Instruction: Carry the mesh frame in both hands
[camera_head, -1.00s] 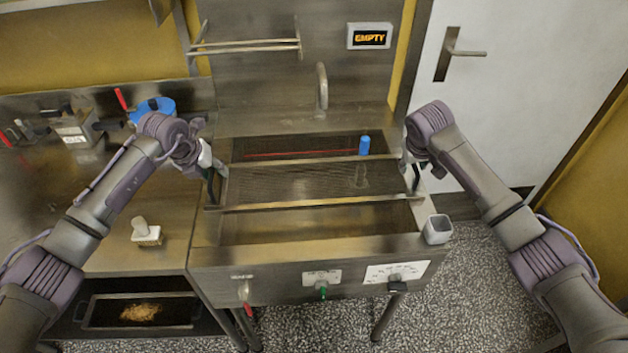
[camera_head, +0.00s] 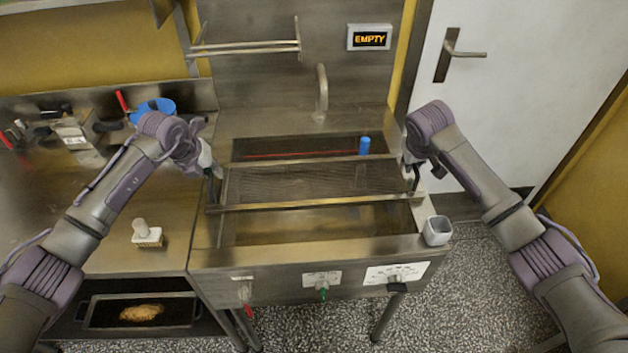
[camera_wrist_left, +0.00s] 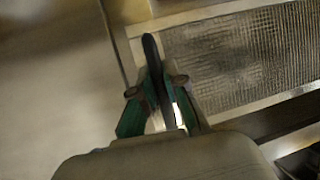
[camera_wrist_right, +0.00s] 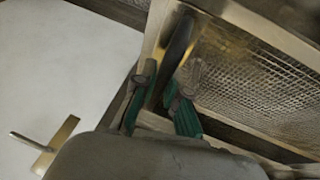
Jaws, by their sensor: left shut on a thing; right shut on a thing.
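The mesh frame (camera_head: 315,181) is a wide metal frame with a wire screen, lying level across the top of the steel tank (camera_head: 320,245). It also shows in the left wrist view (camera_wrist_left: 245,60) and the right wrist view (camera_wrist_right: 265,90). My left gripper (camera_head: 212,180) is shut on a dark handle at the frame's left end; its green fingers (camera_wrist_left: 160,95) pinch the handle. My right gripper (camera_head: 412,172) is shut on the dark handle at the right end, with its fingers (camera_wrist_right: 160,95) around it. I cannot tell whether the frame touches the tank rims.
A blue cylinder (camera_head: 364,145) stands behind the frame at the tank's back right. A faucet (camera_head: 321,92) rises behind it. A grey cup (camera_head: 437,230) sits at the front right corner. A wall rack (camera_head: 245,47) and a display reading "EMPTY" (camera_head: 369,37) are above. A brush (camera_head: 146,234) lies left.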

